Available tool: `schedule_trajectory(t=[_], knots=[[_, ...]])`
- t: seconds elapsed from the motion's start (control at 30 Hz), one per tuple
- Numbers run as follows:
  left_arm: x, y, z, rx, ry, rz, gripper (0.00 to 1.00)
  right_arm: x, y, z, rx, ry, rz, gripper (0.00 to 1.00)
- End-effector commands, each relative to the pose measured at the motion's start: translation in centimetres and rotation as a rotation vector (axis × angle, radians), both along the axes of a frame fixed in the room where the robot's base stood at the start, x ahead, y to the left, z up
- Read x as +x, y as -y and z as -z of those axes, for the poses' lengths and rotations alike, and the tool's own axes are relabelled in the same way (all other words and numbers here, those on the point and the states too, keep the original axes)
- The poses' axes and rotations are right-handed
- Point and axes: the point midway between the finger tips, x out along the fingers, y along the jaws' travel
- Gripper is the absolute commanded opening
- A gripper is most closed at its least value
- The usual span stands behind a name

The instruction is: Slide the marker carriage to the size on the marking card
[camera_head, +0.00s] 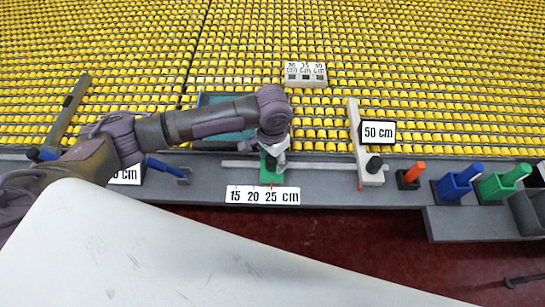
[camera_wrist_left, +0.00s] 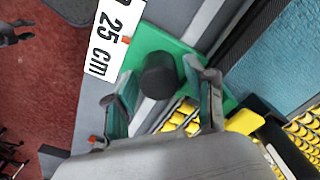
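The green carriage (camera_head: 270,174) sits on a grey rail (camera_head: 326,166) at the front of the bench. It also shows in the left wrist view (camera_wrist_left: 158,38), with an upright black knob (camera_wrist_left: 158,76). Its red pointer (camera_wrist_left: 126,40) stands at the 25 mark of the white scale strip (camera_head: 263,195), which reads 15 20 25 cm. My left gripper (camera_wrist_left: 166,80) is over the carriage, its fingers on either side of the knob with small gaps visible. A card reading 50 cm (camera_head: 377,133) stands to the right. Another card (camera_head: 125,175) at left is partly hidden by my left arm.
A pale T-shaped piece with a black knob (camera_head: 374,164) lies right of the carriage. Further right are an orange marker (camera_head: 413,172), a blue holder (camera_head: 455,187) and a green holder (camera_head: 500,186). A teal tray (camera_head: 215,100) and a 30 35 40 cm block (camera_head: 306,73) lie behind.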

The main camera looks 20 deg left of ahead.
Motion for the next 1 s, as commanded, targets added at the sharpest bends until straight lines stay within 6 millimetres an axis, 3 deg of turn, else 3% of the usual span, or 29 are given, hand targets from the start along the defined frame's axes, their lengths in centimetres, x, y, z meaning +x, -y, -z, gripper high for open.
schedule_trajectory(t=[0.03,0.3,0.57,0.8,1.0], knots=[[0.0,0.0,0.0,0.000,0.000,0.000,0.42,0.0,0.0,0.0,0.000,0.000,0.000,0.40],[0.0,0.0,-0.1,0.000,0.000,0.000,0.00,0.0,0.2,0.0,-0.002,0.000,-0.001,0.40],[-0.1,-0.5,-0.2,0.001,0.000,-0.002,0.00,0.0,0.3,-0.4,-0.004,0.001,-0.001,0.40],[-1.0,-3.7,-0.4,0.005,-0.004,-0.005,0.00,0.1,0.5,-2.4,-0.006,0.001,-0.001,0.40],[-1.4,-4.9,-0.2,0.003,-0.002,-0.002,0.00,0.1,0.6,-2.9,-0.007,0.001,-0.001,0.40]])
